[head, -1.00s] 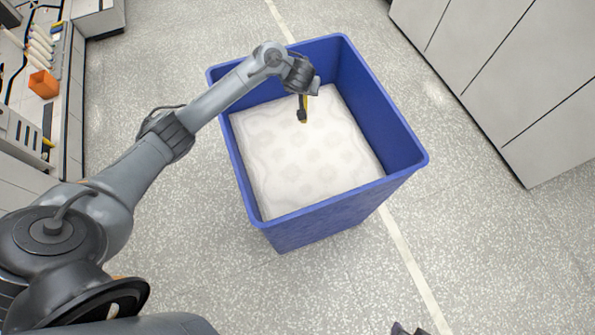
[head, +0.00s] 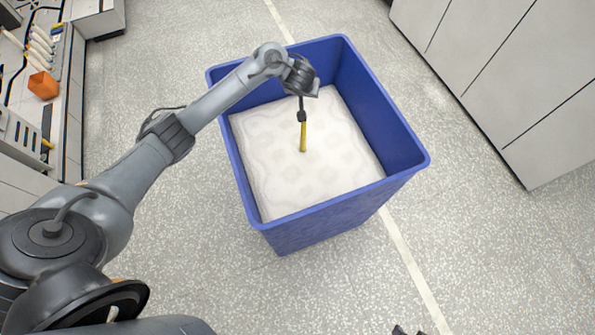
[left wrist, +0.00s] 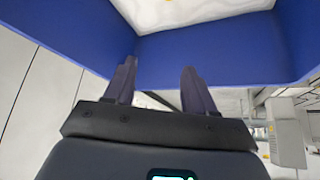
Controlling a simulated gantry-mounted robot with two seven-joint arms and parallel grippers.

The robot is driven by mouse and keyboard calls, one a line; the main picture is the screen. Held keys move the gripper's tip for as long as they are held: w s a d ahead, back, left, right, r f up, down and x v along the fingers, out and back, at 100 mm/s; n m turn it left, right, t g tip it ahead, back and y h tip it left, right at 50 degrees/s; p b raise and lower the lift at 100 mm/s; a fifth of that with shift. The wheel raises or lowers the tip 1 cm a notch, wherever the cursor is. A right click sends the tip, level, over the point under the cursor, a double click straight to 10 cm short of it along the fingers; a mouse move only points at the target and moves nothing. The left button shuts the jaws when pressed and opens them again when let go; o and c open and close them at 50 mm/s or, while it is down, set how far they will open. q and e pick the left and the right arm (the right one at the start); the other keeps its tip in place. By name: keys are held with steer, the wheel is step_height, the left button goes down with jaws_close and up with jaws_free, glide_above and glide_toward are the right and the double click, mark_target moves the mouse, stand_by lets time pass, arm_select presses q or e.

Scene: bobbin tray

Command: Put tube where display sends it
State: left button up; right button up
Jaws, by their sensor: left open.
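The yellow tube (head: 303,137) is inside the blue bin (head: 345,202), just below my left gripper (head: 302,115), over the white bedding. Its lower end looks close to or on the bedding; I cannot tell whether it touches. In the left wrist view my left gripper (left wrist: 160,75) is open, with its fingers apart and nothing between them. A small yellow bit, likely the tube (left wrist: 141,1), shows at the top edge of that view. No display can be made out. My right gripper is not clearly in view.
The bin holds a white padded fill (head: 290,190) and its walls stand around my left gripper. Grey cabinets (head: 510,80) are at the right. A bench with an orange container (head: 43,85) is at the left. The floor around the bin is clear.

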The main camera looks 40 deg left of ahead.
arm_select(q)
steer(key=p+v, duration=0.7)
steer(key=v, duration=0.3)
steer(key=shift+r+p, duration=0.35)
steer(key=shift+p, duration=0.05)
steer(key=shift+s+d, duration=0.15)
steer(key=shift+d, duration=0.1)
